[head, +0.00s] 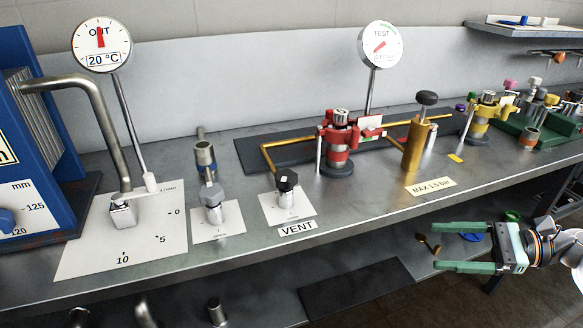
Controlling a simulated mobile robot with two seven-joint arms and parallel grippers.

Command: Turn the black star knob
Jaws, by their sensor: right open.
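The black star knob (286,179) sits on top of a short metal valve body on a white plate (309,211), behind a label reading VENT (297,229). A small pale mark shows on the knob's top. My right gripper (438,250) comes in from the right, in front of the bench edge and well to the right of the knob. Its two green fingers point left, are spread apart and hold nothing. My left gripper is not in view.
A grey hex-topped fitting (212,194) stands just left of the knob. A red valve assembly (339,143) and a brass cylinder with a black knob (416,140) stand to its right. Two gauges (101,45) (380,45) rise behind. The bench front near the VENT label is clear.

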